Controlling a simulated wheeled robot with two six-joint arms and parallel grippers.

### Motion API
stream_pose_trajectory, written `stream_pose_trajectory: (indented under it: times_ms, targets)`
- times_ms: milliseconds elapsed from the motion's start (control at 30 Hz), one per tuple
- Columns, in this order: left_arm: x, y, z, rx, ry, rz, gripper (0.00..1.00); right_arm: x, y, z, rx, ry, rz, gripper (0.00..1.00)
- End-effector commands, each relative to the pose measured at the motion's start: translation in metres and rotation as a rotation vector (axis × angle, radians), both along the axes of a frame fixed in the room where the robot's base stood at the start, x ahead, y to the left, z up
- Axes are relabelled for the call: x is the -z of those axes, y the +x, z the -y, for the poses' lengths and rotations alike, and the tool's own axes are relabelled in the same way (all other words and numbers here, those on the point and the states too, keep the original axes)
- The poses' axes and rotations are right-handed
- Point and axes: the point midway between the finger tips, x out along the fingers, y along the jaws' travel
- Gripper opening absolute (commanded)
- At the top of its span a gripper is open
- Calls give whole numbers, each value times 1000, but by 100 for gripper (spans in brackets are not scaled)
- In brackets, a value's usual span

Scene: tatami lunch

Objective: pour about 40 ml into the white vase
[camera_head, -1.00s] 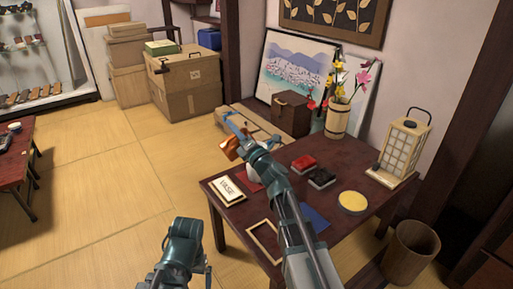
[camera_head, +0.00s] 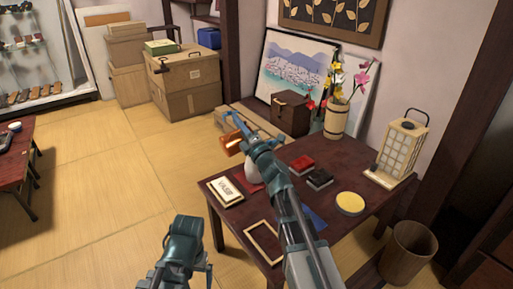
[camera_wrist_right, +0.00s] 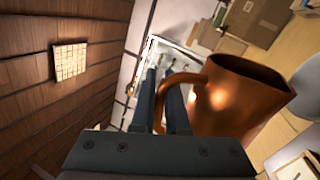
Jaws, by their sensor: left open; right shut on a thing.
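The white vase (camera_head: 253,172) stands on the dark red table, partly hidden behind my right arm. My right gripper (camera_head: 236,122) is shut on the handle of a copper pitcher (camera_head: 230,145), held above and just left of the vase. The right wrist view shows the copper pitcher (camera_wrist_right: 238,100) close up, tilted, its handle between the fingers (camera_wrist_right: 172,105). No liquid or stream can be made out. A pale rounded shape at that view's right edge may be the vase. My left gripper (camera_head: 186,228) is open and empty, left of the table's front.
The table bears a framed label card (camera_head: 226,191), red box (camera_head: 302,163), black box (camera_head: 320,179), yellow disc (camera_head: 350,203), lantern (camera_head: 400,152) and wooden flower bucket (camera_head: 337,121). An empty frame (camera_head: 263,243) lies in front.

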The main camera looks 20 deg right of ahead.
Motion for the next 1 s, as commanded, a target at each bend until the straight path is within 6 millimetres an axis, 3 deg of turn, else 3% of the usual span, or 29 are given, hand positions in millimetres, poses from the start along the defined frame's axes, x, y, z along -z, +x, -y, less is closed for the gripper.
stream_pose_trajectory:
  times_ms: [1000]
  targets:
    - [-2, 0, 0, 1, 0, 0, 100, -4, 3, 3, -3, 72, -12, 0]
